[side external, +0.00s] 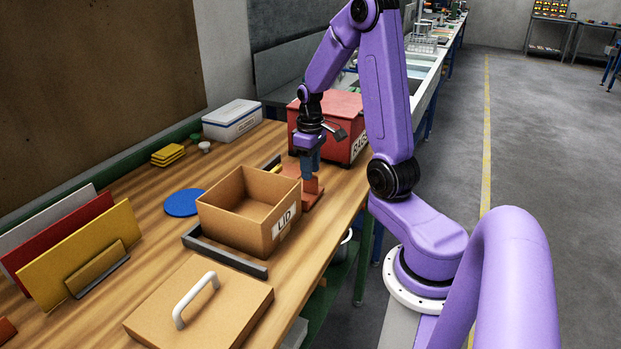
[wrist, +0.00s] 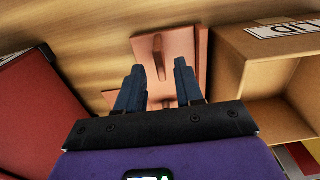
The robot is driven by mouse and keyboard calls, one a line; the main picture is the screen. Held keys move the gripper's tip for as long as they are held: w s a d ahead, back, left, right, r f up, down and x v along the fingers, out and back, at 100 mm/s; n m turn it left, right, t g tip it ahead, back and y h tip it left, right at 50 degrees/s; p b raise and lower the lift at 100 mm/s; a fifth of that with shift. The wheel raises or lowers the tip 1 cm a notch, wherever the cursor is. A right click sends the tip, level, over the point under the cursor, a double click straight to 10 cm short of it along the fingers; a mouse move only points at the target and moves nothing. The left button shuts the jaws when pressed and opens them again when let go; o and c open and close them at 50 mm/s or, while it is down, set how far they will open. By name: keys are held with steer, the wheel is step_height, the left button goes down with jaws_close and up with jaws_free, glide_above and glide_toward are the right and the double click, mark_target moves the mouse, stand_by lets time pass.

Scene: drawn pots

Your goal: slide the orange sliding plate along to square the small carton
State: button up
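The orange sliding plate (side external: 313,194) lies on the wooden bench with a raised grip fin; the wrist view shows the plate (wrist: 185,45) and fin from above. The small carton (side external: 240,222), open-topped and labelled LID, stands just beside the plate; it also shows at the right of the wrist view (wrist: 258,75). I cannot tell whether plate and carton touch. My gripper (side external: 312,170) points down over the plate. In the wrist view my gripper (wrist: 159,66) has its fingers apart, one on each side of the fin, with gaps visible.
A dark angled rail (side external: 225,257) borders the carton's near and left sides. A brown lid with a white handle (side external: 200,308) lies in front. A red box (side external: 340,120) stands close behind my gripper. A blue disc (side external: 184,202) and upright panels (side external: 85,255) are to the left.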

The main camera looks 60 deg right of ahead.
steer(key=shift+f, duration=1.85)
jaws_close()
steer(key=shift+a, duration=0.1)
